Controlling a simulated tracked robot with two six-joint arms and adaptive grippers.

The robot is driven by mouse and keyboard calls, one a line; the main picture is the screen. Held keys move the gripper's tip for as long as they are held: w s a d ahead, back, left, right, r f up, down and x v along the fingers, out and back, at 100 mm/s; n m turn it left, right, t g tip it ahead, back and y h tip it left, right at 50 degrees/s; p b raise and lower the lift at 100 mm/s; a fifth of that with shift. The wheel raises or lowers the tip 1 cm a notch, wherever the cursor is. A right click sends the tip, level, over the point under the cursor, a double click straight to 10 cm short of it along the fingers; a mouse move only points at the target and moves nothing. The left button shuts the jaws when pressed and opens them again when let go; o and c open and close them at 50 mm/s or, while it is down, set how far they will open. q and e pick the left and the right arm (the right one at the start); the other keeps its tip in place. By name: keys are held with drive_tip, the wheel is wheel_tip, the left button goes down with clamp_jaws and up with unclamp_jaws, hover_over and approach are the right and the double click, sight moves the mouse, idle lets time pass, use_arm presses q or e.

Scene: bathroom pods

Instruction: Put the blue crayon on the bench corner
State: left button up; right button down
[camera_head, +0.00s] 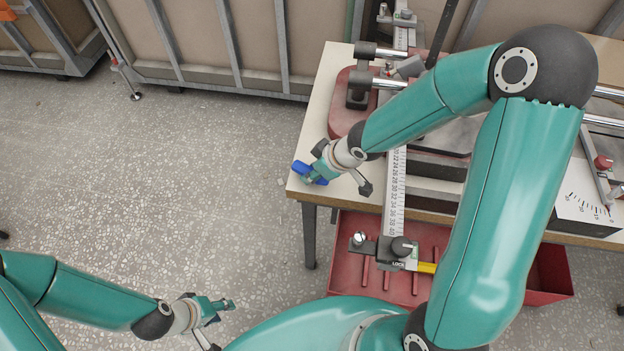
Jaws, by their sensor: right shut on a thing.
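The blue crayon (301,169) is at the left front corner of the bench (358,196), in the head view. My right gripper (316,174) is over that corner and shut on the crayon, hiding its middle. From this angle I cannot tell whether the crayon touches the bench top. My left gripper (224,306) is low at the lower left, over the floor and away from the bench. Its fingertips are too small and overlapped to show whether it is open or shut.
A ruled scale bar (394,190) with a clamp (402,247) runs across the bench just right of the corner. A red base with metal rods (343,115) stands behind. A red tray (341,262) is below the front edge. The floor on the left is clear.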

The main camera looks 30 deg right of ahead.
use_arm(q)
drive_tip(key=shift+f+b, duration=0.35)
drive_tip(key=shift+f, duration=0.55)
use_arm(e)
drive_tip(key=shift+f, duration=0.9)
drive_tip(key=shift+f, duration=0.15)
drive_tip(key=c, duration=0.8)
unclamp_jaws()
drive_tip(key=shift+r, duration=0.2)
